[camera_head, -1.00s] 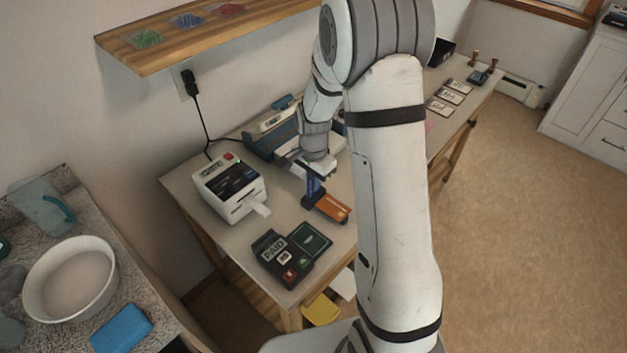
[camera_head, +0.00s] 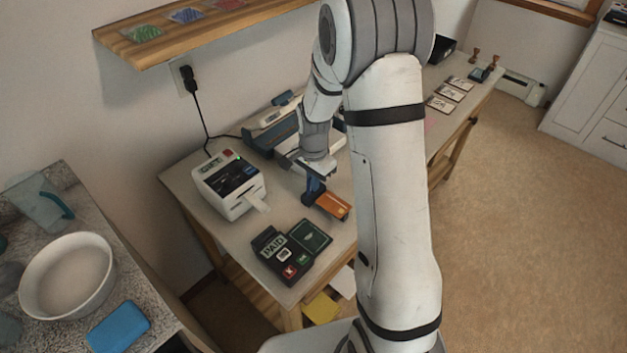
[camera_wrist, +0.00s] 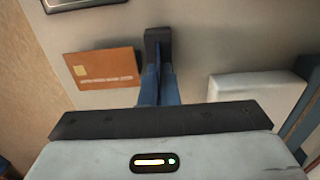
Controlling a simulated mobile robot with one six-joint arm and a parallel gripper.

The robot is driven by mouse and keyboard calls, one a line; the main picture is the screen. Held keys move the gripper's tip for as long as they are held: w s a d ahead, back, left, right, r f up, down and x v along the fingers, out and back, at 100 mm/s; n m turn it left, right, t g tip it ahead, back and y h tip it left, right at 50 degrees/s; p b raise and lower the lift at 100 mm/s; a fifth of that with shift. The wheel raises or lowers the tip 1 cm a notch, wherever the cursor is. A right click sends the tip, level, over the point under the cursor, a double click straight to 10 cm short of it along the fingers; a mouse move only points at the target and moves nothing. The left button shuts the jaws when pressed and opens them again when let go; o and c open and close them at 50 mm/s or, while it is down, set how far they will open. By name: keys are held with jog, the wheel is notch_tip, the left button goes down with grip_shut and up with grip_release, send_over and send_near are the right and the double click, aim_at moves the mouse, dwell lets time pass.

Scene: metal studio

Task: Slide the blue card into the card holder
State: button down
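My gripper (camera_head: 313,198) points down at the near half of the long table. In the wrist view its blue fingers (camera_wrist: 157,86) run close together to a dark tip (camera_wrist: 158,45). I cannot tell whether anything thin is between them. An orange card (camera_head: 334,206) with a chip and a line of print is beside the fingertips; it also shows left of them in the wrist view (camera_wrist: 104,68). I cannot tell whether they touch. No separate blue card shows clearly, and I cannot make out the card holder.
A white label printer (camera_head: 231,186) stands left of my gripper, and a dark payment terminal (camera_head: 290,252) in front. A blue-grey machine (camera_head: 268,143) is behind. Several small cards (camera_head: 451,94) lie farther along the table. A wall shelf (camera_head: 170,44) holds green, blue and red items.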

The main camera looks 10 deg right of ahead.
jog(key=c, duration=2.2)
grip_release()
jog(key=c, duration=1.6)
grip_release()
jog(key=shift+r, duration=3.9)
jog(key=s+r+n+t, duration=0.1)
jog(key=s+r+n, duration=0.4)
jog(key=s, duration=0.6)
jog(key=s+r+n+t, duration=0.1)
jog(key=s+r+n, duration=0.5)
jog(key=s, duration=0.4)
jog(key=shift+s+d+r+t, duration=0.15)
jog(key=shift+s+r+t, duration=0.15)
jog(key=shift+s+r, duration=0.15)
